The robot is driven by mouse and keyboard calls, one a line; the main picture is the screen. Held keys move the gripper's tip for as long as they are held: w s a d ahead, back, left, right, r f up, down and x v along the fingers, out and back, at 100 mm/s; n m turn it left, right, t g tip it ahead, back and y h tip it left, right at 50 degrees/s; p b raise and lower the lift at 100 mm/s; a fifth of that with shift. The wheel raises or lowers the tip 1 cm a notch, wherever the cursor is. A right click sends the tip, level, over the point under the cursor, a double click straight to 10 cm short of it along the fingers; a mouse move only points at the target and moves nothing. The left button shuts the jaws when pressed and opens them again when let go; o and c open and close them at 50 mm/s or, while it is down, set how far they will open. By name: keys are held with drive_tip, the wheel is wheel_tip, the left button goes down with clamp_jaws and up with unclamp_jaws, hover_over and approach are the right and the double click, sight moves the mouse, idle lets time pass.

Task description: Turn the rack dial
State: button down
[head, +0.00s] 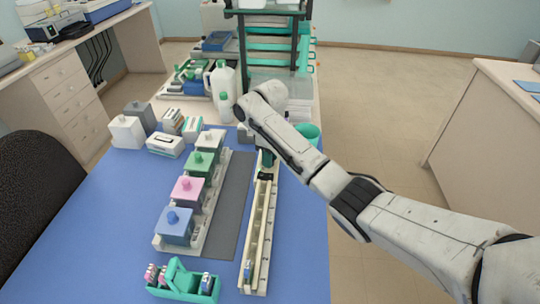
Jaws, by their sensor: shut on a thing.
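The rack (258,225) is a long, narrow cream rail lying lengthwise on the blue table, right of the grey mat. A small dark green part, which looks like the rack dial (267,158), shows at its far end, partly covered by my arm. My gripper (265,168) is down at this far end, small and dark in the head view, shut on what appears to be the dial. Its fingertips and the dial's angle cannot be made out clearly. A small slide-like piece (249,246) stands in the rack's near end.
Blue (174,228), pink (188,190), green (199,165) and white (210,141) lidded jars stand in a tray left of the rack. A green slide holder (184,281) sits at the near edge. Bottles and boxes stand behind. The table's left side is clear.

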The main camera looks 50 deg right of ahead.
drive_tip(key=n+p, duration=0.2)
drive_tip(key=n, duration=0.3)
drive_tip(key=shift+r, duration=0.1)
drive_tip(key=shift+n+p, duration=0.4)
drive_tip(key=shift+n, duration=1.6)
drive_tip(key=c, duration=1.1)
unclamp_jaws()
wheel_tip(320, 180, up, 11)
drive_tip(key=shift+f+p, duration=0.15)
drive_tip(key=shift+p, duration=0.4)
